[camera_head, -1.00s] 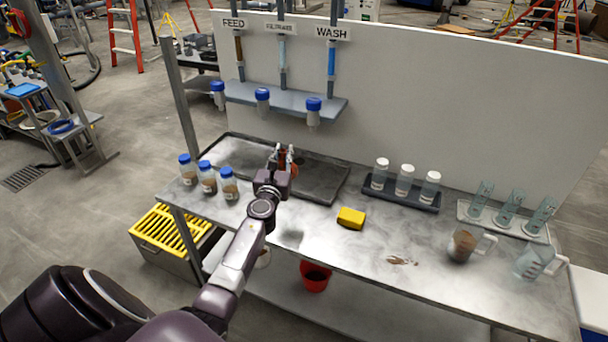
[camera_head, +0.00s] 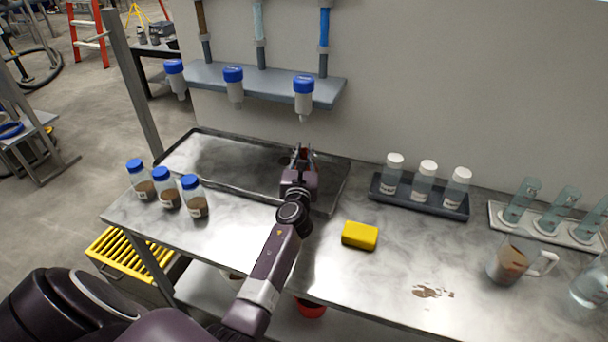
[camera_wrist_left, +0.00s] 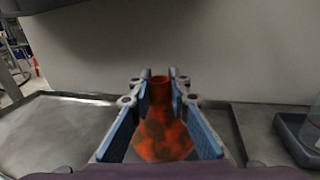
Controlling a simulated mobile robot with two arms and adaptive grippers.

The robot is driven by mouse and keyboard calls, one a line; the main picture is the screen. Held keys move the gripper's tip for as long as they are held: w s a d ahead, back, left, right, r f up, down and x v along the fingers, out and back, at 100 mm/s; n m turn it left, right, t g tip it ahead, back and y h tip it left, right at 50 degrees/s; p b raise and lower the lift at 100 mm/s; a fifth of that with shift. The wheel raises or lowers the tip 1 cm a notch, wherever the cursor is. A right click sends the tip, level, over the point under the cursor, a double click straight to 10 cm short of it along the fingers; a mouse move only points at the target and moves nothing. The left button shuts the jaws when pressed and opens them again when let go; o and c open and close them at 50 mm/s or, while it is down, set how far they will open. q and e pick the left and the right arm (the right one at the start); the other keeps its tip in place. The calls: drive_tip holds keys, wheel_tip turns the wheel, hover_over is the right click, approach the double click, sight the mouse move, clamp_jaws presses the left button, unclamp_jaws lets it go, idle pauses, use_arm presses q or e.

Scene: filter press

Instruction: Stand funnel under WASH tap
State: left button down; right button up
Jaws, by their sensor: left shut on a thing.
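The funnel (camera_wrist_left: 163,133) is orange-red with dark stains; in the left wrist view it stands between the two blue-padded fingers, narrow end up. My left gripper (camera_head: 301,156) is shut on it, over the right part of the metal tray (camera_head: 222,163). In the head view the gripper mostly hides the funnel, and I cannot tell whether it touches the tray. The WASH tap (camera_head: 304,97), with a blue collar under the blue pipe, is the rightmost of three on the shelf, roughly above the gripper in the picture. My right gripper is not in view.
Blue-capped sample bottles (camera_head: 168,193) stand left of the tray. A dark rack (camera_head: 452,211) of white-capped bottles stands to the right. A yellow sponge (camera_head: 360,236), a brown spill (camera_head: 433,291) and a dirty jug (camera_head: 507,262) are on the bench (camera_head: 390,280).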

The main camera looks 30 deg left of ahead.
use_arm(q)
wheel_tip(320, 180, down, 5)
drive_tip(key=b, duration=0.3)
drive_tip(key=shift+w, duration=0.1)
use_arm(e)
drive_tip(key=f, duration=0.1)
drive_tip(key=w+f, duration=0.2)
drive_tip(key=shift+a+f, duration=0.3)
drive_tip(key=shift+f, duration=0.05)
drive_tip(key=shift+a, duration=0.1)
use_arm(q)
drive_tip(key=shift+f+b, duration=0.25)
drive_tip(key=shift+b, duration=0.05)
drive_tip(key=c, duration=1.8)
unclamp_jaws()
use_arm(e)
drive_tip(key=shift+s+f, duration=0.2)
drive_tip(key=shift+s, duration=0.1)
use_arm(q)
drive_tip(key=shift+r, duration=0.1)
